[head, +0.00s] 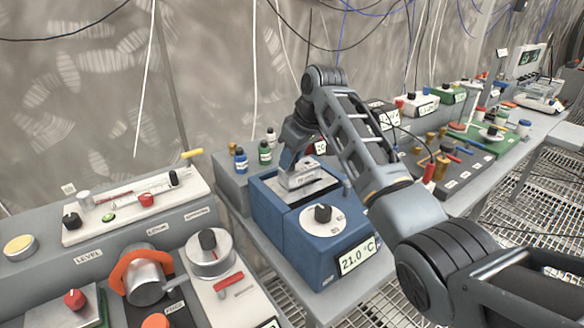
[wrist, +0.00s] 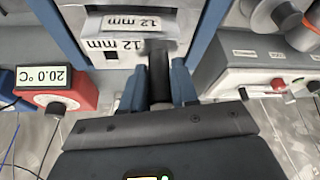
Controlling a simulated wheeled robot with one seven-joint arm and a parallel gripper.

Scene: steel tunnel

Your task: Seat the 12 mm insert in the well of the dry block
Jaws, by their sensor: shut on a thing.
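The blue dry block (head: 285,220) stands on the bench, with a dial on top and a display reading 21.0 °C. The silver insert (head: 304,180) is at the well in its top, and its 12 mm label shows in the wrist view (wrist: 130,45). My gripper (head: 289,164) reaches down from above and is shut on the insert's dark upright post (wrist: 159,75). Part of the dark well (head: 318,195) shows beside the insert. I cannot tell how deep the insert sits.
A control panel (head: 140,205) with knobs and an orange-ringed cylinder (head: 145,277) are at the left. More instruments line the bench at the right. Cables hang along the wall.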

